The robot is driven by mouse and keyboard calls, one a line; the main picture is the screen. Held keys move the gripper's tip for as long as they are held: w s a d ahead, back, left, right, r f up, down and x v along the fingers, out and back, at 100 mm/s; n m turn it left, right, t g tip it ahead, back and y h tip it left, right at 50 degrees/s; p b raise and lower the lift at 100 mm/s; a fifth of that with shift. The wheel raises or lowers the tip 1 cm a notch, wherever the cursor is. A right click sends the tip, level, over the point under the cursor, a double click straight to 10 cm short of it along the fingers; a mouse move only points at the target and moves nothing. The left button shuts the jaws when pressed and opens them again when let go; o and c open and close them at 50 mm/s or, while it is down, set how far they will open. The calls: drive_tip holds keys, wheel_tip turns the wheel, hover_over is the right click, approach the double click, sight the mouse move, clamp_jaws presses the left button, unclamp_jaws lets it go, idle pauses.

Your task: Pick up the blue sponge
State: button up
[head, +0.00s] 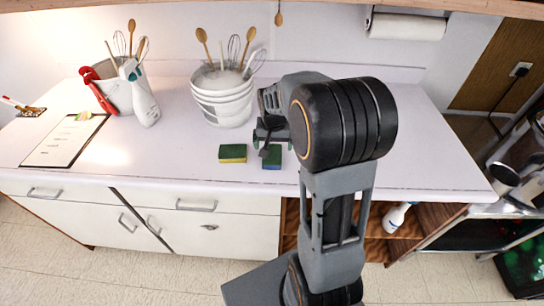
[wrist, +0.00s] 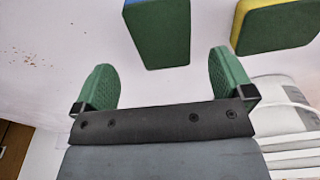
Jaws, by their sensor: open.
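The blue sponge (head: 272,164), blue with a green top, lies on the white counter near its front edge. It also shows at the top of the wrist view (wrist: 160,35), cut off by the frame. My gripper (head: 268,143) is open above the counter, just behind the blue sponge and partly over it in the head view. In the wrist view my gripper (wrist: 164,75) has its two green fingers spread with nothing between them. The blue sponge lies beyond the fingertips, roughly in line with the gap, apart from both fingers.
A yellow sponge (head: 232,157) with a green top lies just left of the blue one. A white bucket of utensils (head: 222,107) stands behind. A spray bottle (head: 142,98) and a clipboard (head: 62,142) are further left. The counter right of my arm is clear.

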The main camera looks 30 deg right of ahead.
sight(272, 153)
drive_tip(key=shift+w+f+p, duration=0.2)
drive_tip(key=shift+f, duration=1.3)
drive_tip(key=shift+w+f+p, duration=0.15)
drive_tip(key=shift+f+p, duration=0.05)
drive_tip(key=shift+f, duration=1.25)
drive_tip(key=c, duration=1.1)
drive_tip(key=shift+o, duration=0.2)
drive_tip(key=shift+r, duration=0.1)
drive_tip(key=shift+r, duration=0.55)
drive_tip(key=s+a+r+b, duration=0.2)
drive_tip(key=s+r, duration=0.9)
drive_tip(key=s, duration=0.2)
drive_tip(key=shift+s+a+r, duration=0.35)
